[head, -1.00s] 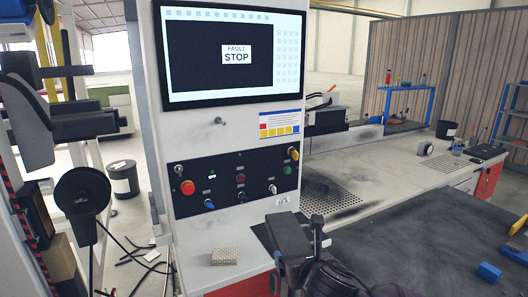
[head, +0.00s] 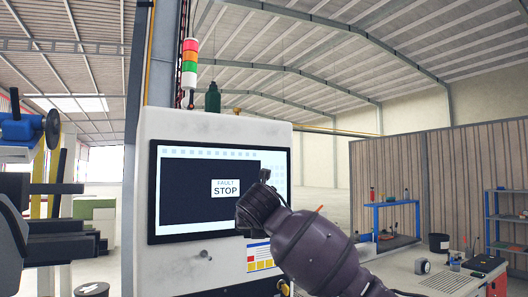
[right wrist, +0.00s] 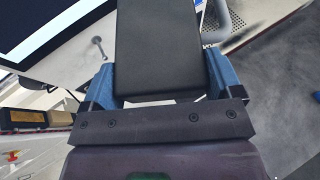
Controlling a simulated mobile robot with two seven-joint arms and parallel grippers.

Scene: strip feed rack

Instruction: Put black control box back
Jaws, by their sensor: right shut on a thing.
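The black control box (right wrist: 157,35) fills the top middle of the right wrist view. My right gripper (right wrist: 160,72) is shut on it, with one blue finger on each side. In the head view my right gripper (head: 259,203) is raised in front of the right part of the screen (head: 205,215), and I cannot make out the box there. A small metal peg (head: 205,254) sticks out of the white cabinet (head: 215,127) below the screen. The peg also shows left of the box in the right wrist view (right wrist: 98,44), apart from it. My left gripper is out of view.
The screen reads FAULT STOP. A coloured label (head: 260,257) is right of the peg, partly behind my arm. A signal tower (head: 190,65) and a green bottle (head: 213,97) stand on the cabinet. A blue shelf (head: 398,225) stands at the right.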

